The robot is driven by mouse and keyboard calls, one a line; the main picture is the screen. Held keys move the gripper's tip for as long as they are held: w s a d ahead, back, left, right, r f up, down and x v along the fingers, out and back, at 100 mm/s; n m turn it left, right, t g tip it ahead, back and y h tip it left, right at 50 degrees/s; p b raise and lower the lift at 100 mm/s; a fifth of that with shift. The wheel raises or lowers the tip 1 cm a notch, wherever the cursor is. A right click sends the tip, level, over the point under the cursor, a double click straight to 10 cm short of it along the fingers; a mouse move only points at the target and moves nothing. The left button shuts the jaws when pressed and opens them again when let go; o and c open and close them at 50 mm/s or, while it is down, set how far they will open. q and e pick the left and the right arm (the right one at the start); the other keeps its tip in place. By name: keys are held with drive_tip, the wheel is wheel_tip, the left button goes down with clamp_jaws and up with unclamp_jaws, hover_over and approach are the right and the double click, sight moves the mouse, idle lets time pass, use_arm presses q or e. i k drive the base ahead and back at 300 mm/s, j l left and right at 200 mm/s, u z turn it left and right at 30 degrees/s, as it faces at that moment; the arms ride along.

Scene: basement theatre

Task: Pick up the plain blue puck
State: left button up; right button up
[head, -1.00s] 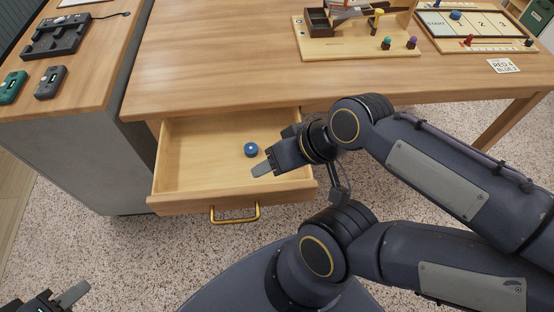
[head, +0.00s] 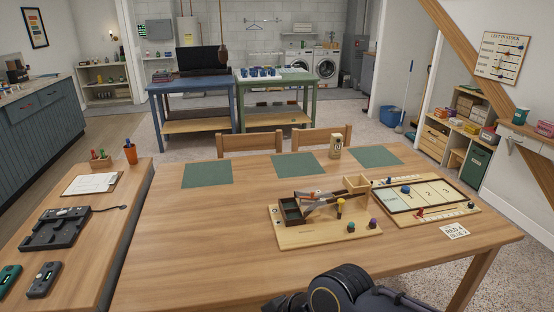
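The drawer and the blue puck that lay in it a second ago are below the picture now. Another small round blue piece (head: 405,189) sits on the game board (head: 433,208) at the right of the table; I cannot tell whether it is plain. My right arm's dark joint shows at the bottom edge, right of centre, but its fingertips are out of the picture. My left gripper is out of view.
The wooden table (head: 200,250) carries green mats (head: 207,174), a wooden tray stand (head: 300,236) with small knobs, and a card (head: 454,231). A side counter (head: 90,260) at left holds a black device (head: 58,229). Chairs (head: 250,145) stand behind the table.

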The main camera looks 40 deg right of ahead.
sight(404, 189)
drive_tip(key=z, duration=2.4)
drive_tip(key=i+l+u, duration=0.15)
drive_tip(key=u, duration=1)
drive_tip(key=l+u, duration=0.4)
drive_tip(key=l, duration=0.25)
drive_tip(key=l+u, duration=0.35)
drive_tip(key=l, duration=0.35)
drive_tip(key=l+u, duration=0.4)
drive_tip(key=l, duration=0.25)
drive_tip(key=k+l+u, duration=0.1)
drive_tip(key=l, duration=2.05)
